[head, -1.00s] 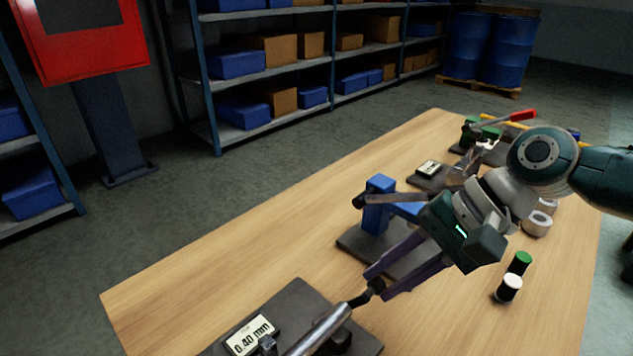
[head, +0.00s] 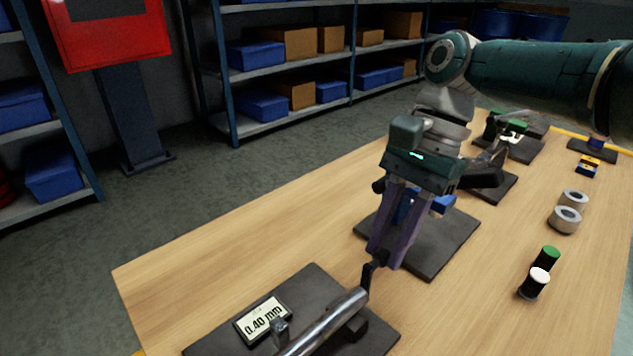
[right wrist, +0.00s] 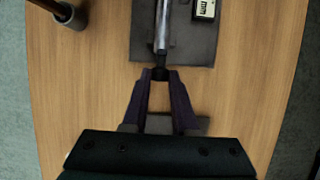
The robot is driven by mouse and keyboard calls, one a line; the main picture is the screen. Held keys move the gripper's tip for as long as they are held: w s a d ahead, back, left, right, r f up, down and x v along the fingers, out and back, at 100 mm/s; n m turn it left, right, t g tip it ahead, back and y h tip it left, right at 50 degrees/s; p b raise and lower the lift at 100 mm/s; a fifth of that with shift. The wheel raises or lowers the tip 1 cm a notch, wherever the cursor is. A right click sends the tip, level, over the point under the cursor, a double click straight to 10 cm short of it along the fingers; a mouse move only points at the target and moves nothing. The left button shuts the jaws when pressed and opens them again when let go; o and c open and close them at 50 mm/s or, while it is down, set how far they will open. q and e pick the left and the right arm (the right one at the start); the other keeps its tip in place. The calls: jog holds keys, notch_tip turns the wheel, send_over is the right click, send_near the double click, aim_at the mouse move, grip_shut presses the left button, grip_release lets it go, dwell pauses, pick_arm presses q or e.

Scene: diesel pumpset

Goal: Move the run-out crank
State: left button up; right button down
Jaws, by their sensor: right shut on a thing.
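In the right wrist view the crank (right wrist: 160,74) sits between the fingertips (right wrist: 159,82), in line with the shaft (right wrist: 162,25). My left gripper is not in view.
A blue fixture on a dark plate (head: 431,258) stands right behind my right gripper. Green-topped and white-topped cylinders (head: 535,283) and metal rings (head: 565,219) stand to the right. More fixtures (head: 515,140) stand at the far end.

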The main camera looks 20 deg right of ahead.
jog(key=shift+f, duration=0.1)
jog(key=c, duration=0.7)
grip_release()
jog(key=shift+d+r, duration=0.15)
jog(key=shift+r, duration=0.3)
jog(key=p+v, duration=0.1)
jog(key=v, duration=0.8)
